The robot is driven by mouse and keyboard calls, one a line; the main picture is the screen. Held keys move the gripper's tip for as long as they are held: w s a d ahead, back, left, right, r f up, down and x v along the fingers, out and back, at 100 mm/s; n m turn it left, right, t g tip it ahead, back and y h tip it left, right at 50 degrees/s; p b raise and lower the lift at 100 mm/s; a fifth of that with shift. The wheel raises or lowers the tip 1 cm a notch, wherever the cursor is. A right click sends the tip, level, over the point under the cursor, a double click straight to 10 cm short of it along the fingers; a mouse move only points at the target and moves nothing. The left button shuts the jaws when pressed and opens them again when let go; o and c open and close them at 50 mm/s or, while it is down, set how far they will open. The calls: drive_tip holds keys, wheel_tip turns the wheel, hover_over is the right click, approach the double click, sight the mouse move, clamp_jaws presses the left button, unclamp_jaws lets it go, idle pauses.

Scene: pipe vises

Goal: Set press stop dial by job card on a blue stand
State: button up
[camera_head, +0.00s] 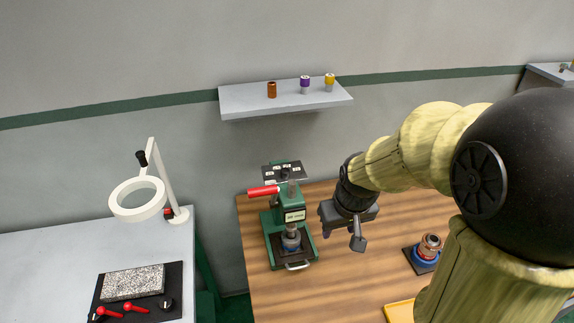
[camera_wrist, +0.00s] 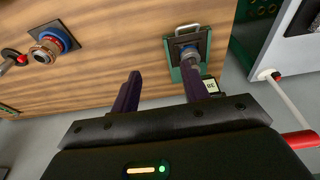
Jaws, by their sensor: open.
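The green press (camera_head: 305,250) stands on the wooden table, with a red-handled lever (camera_head: 263,190) at its upper left. A dark plate with several small white labels (camera_head: 284,172) sits on its top; I cannot read them. A blue round stand (camera_head: 425,256) on a dark square base holds a copper-and-metal ring piece (camera_head: 431,241). It also shows in the wrist view (camera_wrist: 67,41). No card can be made out on it. My gripper (camera_head: 342,238) is open and empty, right of the press. In the wrist view its fingers (camera_wrist: 162,72) point towards the table, one beside the press.
A wall shelf (camera_head: 240,103) holds an orange, a purple and a yellow-topped cylinder. A grey bench (camera_head: 50,260) at left carries a white ring lamp (camera_head: 118,205) and a speckled block (camera_head: 133,283). A yellow-edged item (camera_head: 400,312) lies at the table's front. Bare wood separates press and stand.

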sight(285, 170)
drive_tip(key=w+a+r+n+y+p, duration=0.1)
drive_tip(key=w+a+r+n, duration=0.2)
drive_tip(key=w+r, duration=0.5)
drive_tip(key=w+a+r+n+y+p, duration=0.2)
drive_tip(key=w+a+r+n, duration=0.1)
drive_tip(key=w+r, duration=0.5)
drive_tip(key=shift+r+n, duration=0.3)
drive_tip(key=shift+n, duration=0.4)
drive_tip(key=p+x, duration=0.4)
drive_tip(key=x, duration=1.3)
drive_tip(key=shift+w+a+f, duration=0.1)
drive_tip(key=shift+w+f, duration=0.1)
drive_tip(key=c, duration=1)
